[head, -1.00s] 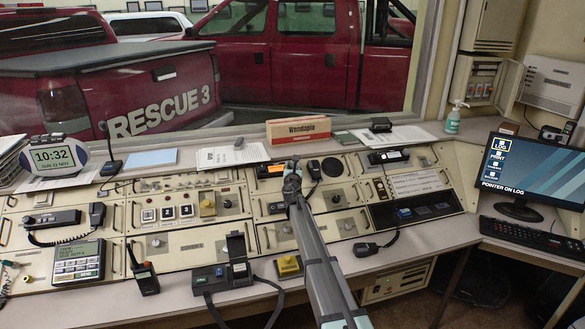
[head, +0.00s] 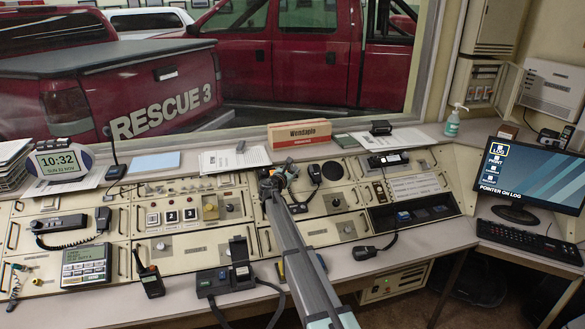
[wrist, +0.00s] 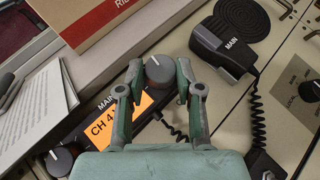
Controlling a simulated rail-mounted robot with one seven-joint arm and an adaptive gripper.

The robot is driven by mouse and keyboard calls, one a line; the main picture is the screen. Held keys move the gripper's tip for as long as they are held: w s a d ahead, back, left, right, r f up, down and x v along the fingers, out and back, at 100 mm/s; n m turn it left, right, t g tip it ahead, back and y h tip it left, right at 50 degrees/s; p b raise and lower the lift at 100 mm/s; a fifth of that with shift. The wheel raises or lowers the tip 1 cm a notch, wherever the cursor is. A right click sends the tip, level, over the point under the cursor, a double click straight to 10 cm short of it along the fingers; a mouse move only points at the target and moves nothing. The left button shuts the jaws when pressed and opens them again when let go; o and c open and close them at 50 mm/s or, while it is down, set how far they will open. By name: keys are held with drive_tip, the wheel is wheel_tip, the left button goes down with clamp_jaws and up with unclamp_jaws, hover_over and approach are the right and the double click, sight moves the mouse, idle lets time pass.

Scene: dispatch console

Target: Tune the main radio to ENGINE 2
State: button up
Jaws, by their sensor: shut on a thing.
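The main radio, labelled MAIN in the wrist view, has an orange display (wrist: 122,121) whose text begins "CH 4"; the rest is hidden behind my gripper. A round grey knob (wrist: 159,70) with a pale pointer line stands at the display's right end. My gripper (wrist: 160,88) is shut on this knob, with one green finger on each side. In the head view my gripper (head: 273,181) is over the radio at the middle of the console and mostly covers it.
A handset marked MAIN (wrist: 232,38) with a coiled cord lies right of the knob. Another knob (wrist: 62,160) is at the display's left end. A red and tan box (head: 299,133) stands behind the radio. Papers (head: 233,158) lie to the left.

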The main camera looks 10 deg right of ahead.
drive_tip(key=m+g+h, duration=0.1)
drive_tip(key=m+g, duration=0.1)
drive_tip(key=w+m+g+h, duration=0.1)
drive_tip(key=m+g, duration=0.1)
drive_tip(key=r+m+g, duration=0.1)
drive_tip(key=m+g, duration=0.1)
drive_tip(key=m, duration=0.1)
drive_tip(key=shift+w+a+h, duration=0.15)
drive_tip(key=shift+a+h, duration=0.2)
drive_tip(key=shift+h, duration=0.05)
drive_tip(key=m+g, duration=0.3)
drive_tip(key=shift+w+r+m+g, duration=0.1)
drive_tip(key=shift+w+m+g, duration=0.05)
drive_tip(key=shift+m+g, duration=0.65)
drive_tip(key=shift+g, duration=0.1)
drive_tip(key=shift+d, duration=0.1)
drive_tip(key=o, duration=1.2)
drive_tip(key=shift+d, duration=0.1)
drive_tip(key=shift+c, duration=0.2)
drive_tip(key=shift+a, duration=0.2)
drive_tip(key=v, duration=1.1)
drive_tip(key=shift+a+r, duration=0.2)
drive_tip(key=shift+r, duration=0.25)
